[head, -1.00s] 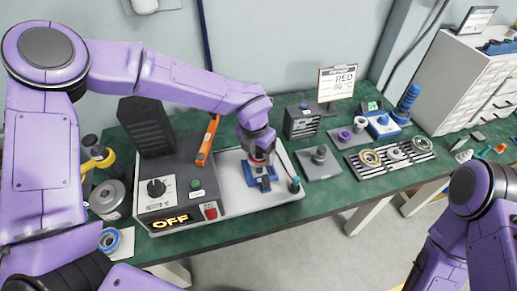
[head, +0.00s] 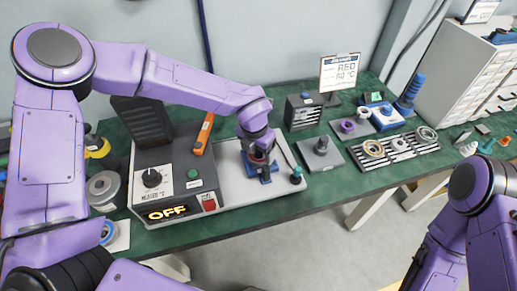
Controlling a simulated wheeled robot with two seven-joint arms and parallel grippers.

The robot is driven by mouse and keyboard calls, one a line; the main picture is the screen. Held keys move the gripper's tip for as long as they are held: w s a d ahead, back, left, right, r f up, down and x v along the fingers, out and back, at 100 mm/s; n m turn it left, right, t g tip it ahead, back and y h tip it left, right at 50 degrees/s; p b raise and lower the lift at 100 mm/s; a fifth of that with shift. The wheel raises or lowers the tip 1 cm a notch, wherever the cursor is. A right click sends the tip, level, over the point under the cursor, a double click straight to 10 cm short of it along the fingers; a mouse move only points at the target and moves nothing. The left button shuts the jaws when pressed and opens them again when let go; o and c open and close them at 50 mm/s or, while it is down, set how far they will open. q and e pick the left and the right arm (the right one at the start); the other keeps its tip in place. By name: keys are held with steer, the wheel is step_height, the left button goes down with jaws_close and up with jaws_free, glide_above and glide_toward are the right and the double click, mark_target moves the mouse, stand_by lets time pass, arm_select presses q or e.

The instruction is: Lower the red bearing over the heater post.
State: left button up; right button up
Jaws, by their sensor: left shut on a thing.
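My left gripper (head: 259,153) points down over the light plate of the heater unit (head: 222,163), shut on the red bearing. Only a small reddish part of the bearing (head: 258,158) shows at the fingers. A blue piece (head: 264,176) on the plate sits directly below the gripper. The heater post cannot be made out; the gripper and bearing cover that spot. I cannot tell whether the bearing is around the post or above it. My right arm is at the lower right, with its gripper out of view.
The heater's control box has a lit OFF display (head: 167,212).

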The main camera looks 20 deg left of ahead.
arm_select(q)
steer(key=shift+f, duration=0.15)
stand_by(0.3)
steer(key=o, duration=1.3)
step_height(320, 180, up, 11)
steer(key=p, duration=1)
